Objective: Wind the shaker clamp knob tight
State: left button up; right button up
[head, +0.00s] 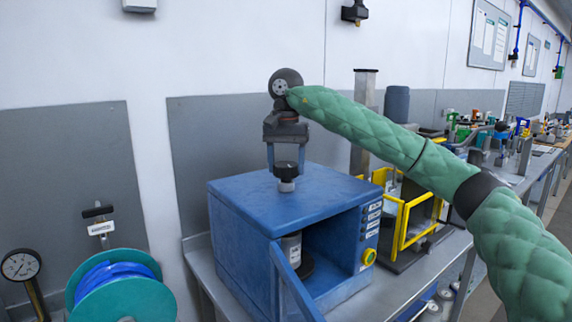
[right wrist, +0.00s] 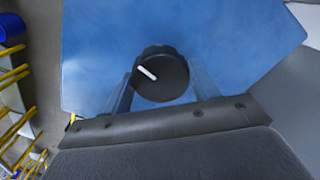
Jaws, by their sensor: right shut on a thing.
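The shaker (head: 262,212) is a blue box on a grey bench, with an open front. Its clamp knob (head: 286,170) is black and round and stands on top of the box on a light stem. My right gripper (head: 286,168) points straight down from above and is shut on the knob. In the right wrist view the knob (right wrist: 160,75) sits between the two fingers, with a white mark slanting down to the right on its top. Inside the shaker, a dark-based container with a light label (head: 291,249) stands partly hidden. My left gripper is not in view.
A yellow-framed unit (head: 408,215) stands right of the shaker on the bench. A teal reel with blue hose (head: 118,285) and a gauge (head: 20,265) are at left. The shaker's door (head: 297,285) hangs open in front. A grey wall panel rises behind.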

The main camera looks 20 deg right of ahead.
jog(key=shift+r+n, duration=0.1)
jog(key=shift+n, duration=1)
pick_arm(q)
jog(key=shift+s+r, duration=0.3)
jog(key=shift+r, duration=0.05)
pick_arm(e)
jog(key=shift+n, duration=0.4)
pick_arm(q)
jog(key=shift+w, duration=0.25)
pick_arm(e)
jog(key=o, duration=1)
jog(key=shift+c, duration=0.2)
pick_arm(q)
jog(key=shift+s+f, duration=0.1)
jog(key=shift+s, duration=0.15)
